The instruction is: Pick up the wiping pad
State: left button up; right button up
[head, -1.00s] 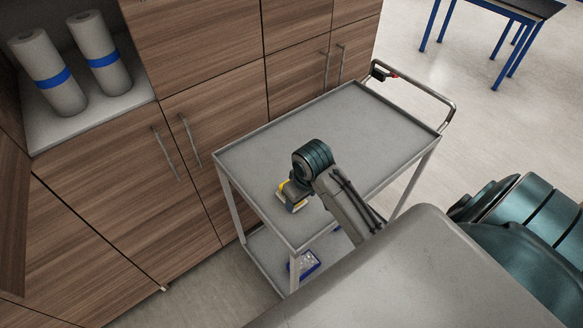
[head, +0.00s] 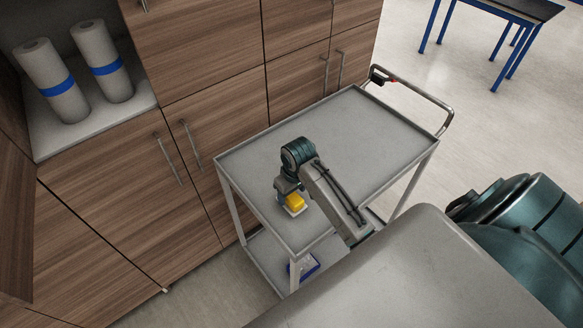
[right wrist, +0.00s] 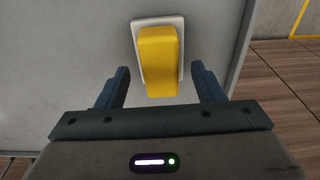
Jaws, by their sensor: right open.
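The wiping pad (head: 294,202) has a yellow top on a pale base and lies on the top shelf of the grey cart, close to its near left edge. In the right wrist view the pad (right wrist: 158,58) lies ahead of and between the two fingers. My right gripper (right wrist: 160,85) is open and empty, with one dark finger on each side of the pad's near end; I cannot tell its height above the shelf. In the head view my right gripper (head: 287,186) is beside the pad and partly hidden by its wrist. My left gripper is not in view.
The cart's top shelf (head: 350,130) has a low rim and is otherwise clear. A blue-edged item (head: 304,267) lies on the lower shelf. Wooden cabinets (head: 215,110) stand along the left, with two paper rolls (head: 52,80) in a niche. A blue-legged table (head: 505,15) stands far back.

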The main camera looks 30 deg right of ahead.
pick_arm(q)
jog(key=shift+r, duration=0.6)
pick_arm(e)
jog(key=shift+w+f, duration=0.15)
jog(key=shift+f, duration=1.15)
jog(key=c, duration=0.8)
jog(key=shift+r, duration=0.1)
jog(key=shift+r+b, duration=0.45)
jog(key=shift+r, duration=0.3)
jog(key=shift+s+a+r+b, duration=0.4)
jog(key=shift+s+r+b, duration=0.15)
jog(key=shift+r+b, duration=0.2)
jog(key=s+a+b, duration=0.1)
jog(key=s+a, duration=0.1)
jog(key=s, duration=0.1)
jog(key=s+a+r+b, duration=0.1)
jog(key=s+a, duration=0.1)
jog(key=s, duration=0.2)
jog(key=s+a+b, duration=0.2)
jog(key=s+a, duration=0.1)
jog(key=s, duration=0.1)
jog(key=shift+s+r, duration=0.25)
jog(key=shift+r, duration=0.1)
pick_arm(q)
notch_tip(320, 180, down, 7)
pick_arm(e)
jog(key=shift+s+a+r, duration=0.1)
jog(key=shift+s+a, duration=0.25)
jog(key=shift+s, duration=0.2)
